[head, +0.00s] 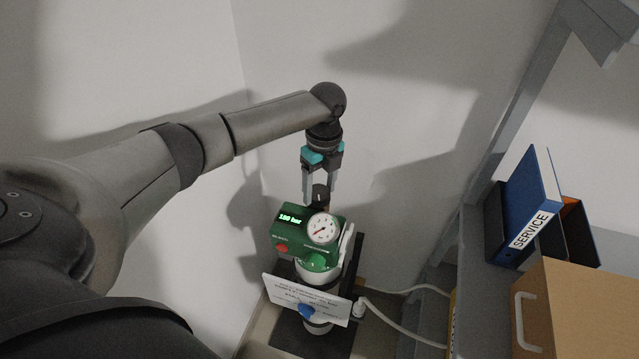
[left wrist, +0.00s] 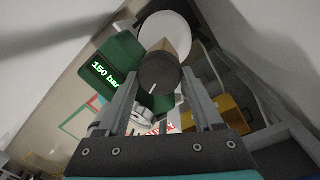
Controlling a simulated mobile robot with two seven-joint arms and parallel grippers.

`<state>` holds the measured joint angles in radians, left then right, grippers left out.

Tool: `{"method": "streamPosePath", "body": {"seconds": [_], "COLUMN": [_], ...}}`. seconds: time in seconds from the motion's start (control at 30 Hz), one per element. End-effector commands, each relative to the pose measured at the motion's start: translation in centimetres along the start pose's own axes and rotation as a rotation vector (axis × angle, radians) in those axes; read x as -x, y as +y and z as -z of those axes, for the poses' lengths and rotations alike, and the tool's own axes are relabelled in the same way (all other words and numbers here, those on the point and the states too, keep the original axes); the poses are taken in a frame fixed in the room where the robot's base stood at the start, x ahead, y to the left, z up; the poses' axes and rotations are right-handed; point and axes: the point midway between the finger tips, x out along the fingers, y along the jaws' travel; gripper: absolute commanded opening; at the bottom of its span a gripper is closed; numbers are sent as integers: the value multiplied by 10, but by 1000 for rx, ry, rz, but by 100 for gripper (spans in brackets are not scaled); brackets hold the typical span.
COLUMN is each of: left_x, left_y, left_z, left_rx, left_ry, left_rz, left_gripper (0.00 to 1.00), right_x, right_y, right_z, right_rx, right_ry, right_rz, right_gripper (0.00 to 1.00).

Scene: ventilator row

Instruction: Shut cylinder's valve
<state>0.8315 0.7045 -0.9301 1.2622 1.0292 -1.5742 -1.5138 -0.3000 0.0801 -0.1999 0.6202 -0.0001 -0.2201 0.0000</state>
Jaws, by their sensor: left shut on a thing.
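The cylinder (head: 316,269) stands in the corner with a green valve unit (head: 292,236) on top. The unit has a lit display, a red button and a round white gauge (head: 322,228). A dark valve knob (head: 320,191) sticks up from the unit. My left gripper (head: 320,198) points down from above and is shut on this knob, a finger on each side. The left wrist view shows the round knob (left wrist: 160,72) between the fingertips. My right gripper is not in view.
A white sign (head: 305,299) and a blue knob (head: 306,312) are at the cylinder's front. A pale hose (head: 410,333) runs right. Walls stand close behind and left. On the right, a grey shelf holds a blue SERVICE binder (head: 535,205) and a cardboard box (head: 580,310).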

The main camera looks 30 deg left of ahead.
Motion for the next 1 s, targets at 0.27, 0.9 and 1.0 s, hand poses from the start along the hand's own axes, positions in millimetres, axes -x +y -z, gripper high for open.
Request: {"method": "streamPosePath", "body": {"seconds": [0.27, 0.9, 1.0], "left_x": [4, 2, 2], "left_y": [1, 1, 1], "left_z": [1, -1, -1], "left_rx": [216, 824, 918], "left_ry": [19, 63, 70], "left_rz": [-6, -7, -6], "left_gripper": [12, 12, 12], "right_x": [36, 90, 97], "right_y": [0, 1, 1], "right_z": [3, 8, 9], "right_rx": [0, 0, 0], "right_ry": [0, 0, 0], "right_rz": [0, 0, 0], "right_gripper": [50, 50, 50]}}
